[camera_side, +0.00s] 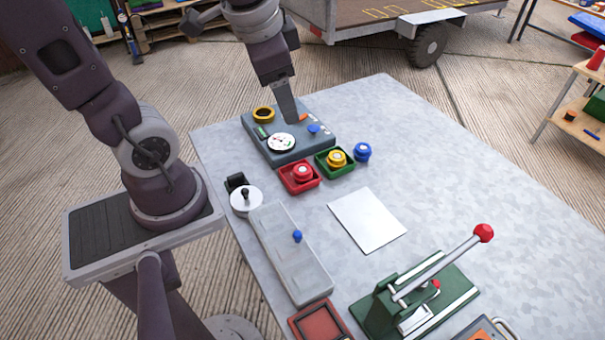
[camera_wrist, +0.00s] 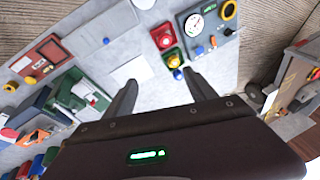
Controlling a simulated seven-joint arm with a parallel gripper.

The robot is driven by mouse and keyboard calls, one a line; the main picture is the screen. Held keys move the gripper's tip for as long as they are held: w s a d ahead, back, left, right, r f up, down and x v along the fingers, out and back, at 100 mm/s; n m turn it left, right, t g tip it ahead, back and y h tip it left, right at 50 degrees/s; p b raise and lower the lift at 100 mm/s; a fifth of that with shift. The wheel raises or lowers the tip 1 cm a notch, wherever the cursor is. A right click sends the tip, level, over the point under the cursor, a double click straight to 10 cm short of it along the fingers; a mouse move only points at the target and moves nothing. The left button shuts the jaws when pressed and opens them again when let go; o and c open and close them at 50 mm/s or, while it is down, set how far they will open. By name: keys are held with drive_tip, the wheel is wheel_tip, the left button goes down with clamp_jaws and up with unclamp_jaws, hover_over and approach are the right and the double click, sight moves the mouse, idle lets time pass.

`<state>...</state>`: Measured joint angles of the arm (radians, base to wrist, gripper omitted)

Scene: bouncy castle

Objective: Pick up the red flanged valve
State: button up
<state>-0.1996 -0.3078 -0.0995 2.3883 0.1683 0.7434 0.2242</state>
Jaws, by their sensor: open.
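The red flanged valve (camera_side: 302,171) sits in a small red tray (camera_side: 288,184) near the middle of the grey table. In the wrist view the valve (camera_wrist: 164,39) shows above the fingers, near the top centre. My gripper (camera_side: 291,116) hangs over the blue-grey gauge panel, behind the red valve in the side view. In the wrist view my gripper's (camera_wrist: 160,77) two fingers are spread apart with nothing between them. The fingertips in the side view overlap, so their exact height over the panel is hard to tell.
A yellow valve (camera_side: 337,157) in a green tray and a blue valve (camera_side: 362,151) stand close right of the red one. The gauge panel (camera_side: 290,152) lies behind. A white sheet (camera_side: 367,220) and a green lever press (camera_side: 420,300) are in front. The table's right side is clear.

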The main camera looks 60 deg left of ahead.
drive_tip(key=w+a+f+m+g, duration=0.25)
drive_tip(key=w+a+f, duration=0.35)
drive_tip(key=f, duration=0.3)
drive_tip(key=m, duration=0.3)
approach(303, 169)
drive_tip(key=f, duration=0.2)
drive_tip(key=a+f+m+h, duration=0.1)
drive_tip(key=f, duration=0.2)
drive_tip(key=f+g+h, duration=0.1)
drive_tip(key=f, duration=0.2)
drive_tip(key=shift+w+a+f+m, duration=0.2)
drive_tip(key=shift+w+a+m, duration=0.05)
drive_tip(key=shift+w+a, duration=0.1)
clamp_jaws()
